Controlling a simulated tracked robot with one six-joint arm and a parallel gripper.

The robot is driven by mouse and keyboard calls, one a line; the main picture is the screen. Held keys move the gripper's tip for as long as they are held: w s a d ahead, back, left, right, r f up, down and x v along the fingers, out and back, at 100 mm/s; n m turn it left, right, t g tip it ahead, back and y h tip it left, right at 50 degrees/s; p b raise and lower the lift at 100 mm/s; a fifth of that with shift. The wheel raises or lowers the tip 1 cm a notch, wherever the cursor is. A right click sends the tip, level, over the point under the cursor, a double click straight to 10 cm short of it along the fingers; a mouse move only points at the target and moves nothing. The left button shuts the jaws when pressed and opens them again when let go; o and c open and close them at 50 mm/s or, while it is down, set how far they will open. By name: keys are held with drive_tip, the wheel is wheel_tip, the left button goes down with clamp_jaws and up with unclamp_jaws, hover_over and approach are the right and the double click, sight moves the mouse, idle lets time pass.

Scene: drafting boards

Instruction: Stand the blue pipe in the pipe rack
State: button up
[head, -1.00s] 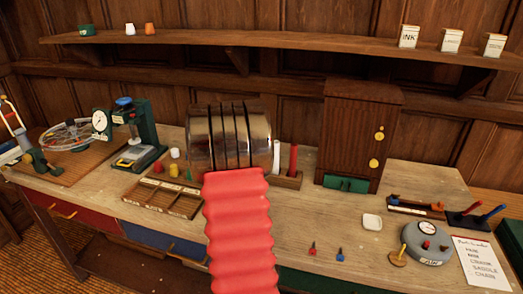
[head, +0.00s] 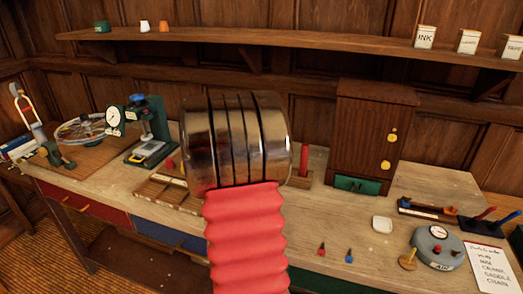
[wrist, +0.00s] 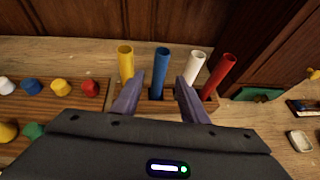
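The pipe rack (wrist: 205,105) is a wooden block at the back of the bench, in the middle of the wrist view. The blue pipe (wrist: 160,72) stands upright in it, between a yellow pipe (wrist: 126,64) on its left and a white pipe (wrist: 195,68) on its right. A red pipe (wrist: 219,76) stands at the right end. My gripper (wrist: 159,80) is open, its fingers spread to either side of the blue pipe in the picture, with gaps on both sides. In the head view my arm hides the gripper and most of the rack; the red pipe (head: 303,160) shows.
Left of the rack is a wooden tray (wrist: 50,110) with white, blue, yellow and red pieces. A wooden cabinet (head: 367,135) stands close on the right. A shelf (head: 260,42) runs above.

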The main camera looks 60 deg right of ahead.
idle(0.5)
drive_tip(key=w+a+r+m+t+y, duration=0.1)
drive_tip(key=a+r+m, duration=0.15)
drive_tip(key=a, duration=0.55)
drive_tip(key=w+a+r+m+y, duration=0.1)
drive_tip(key=a+m, duration=0.3)
drive_tip(key=a, duration=0.5)
drive_tip(key=w+a+r+m+t+y, duration=0.15)
drive_tip(key=a+m, duration=0.25)
drive_tip(key=a, duration=0.4)
drive_tip(key=s+a+m+t+y, duration=0.1)
drive_tip(key=s+a+m+y, duration=0.1)
drive_tip(key=a, duration=0.9)
drive_tip(key=s+a+f+m+y, duration=0.1)
drive_tip(key=s+a+m+y, duration=0.2)
drive_tip(key=a, duration=0.9)
drive_tip(key=s+a+m+t+y, duration=0.1)
drive_tip(key=s+a+m+y, duration=0.2)
drive_tip(key=a, duration=0.8)
drive_tip(key=shift+s+a+f+t+y, duration=0.2)
drive_tip(key=shift+f+t+y, duration=0.2)
drive_tip(key=shift+y, duration=0.25)
drive_tip(key=shift+d, duration=0.1)
drive_tip(key=shift+c, duration=1.1)
drive_tip(key=shift+s, duration=0.1)
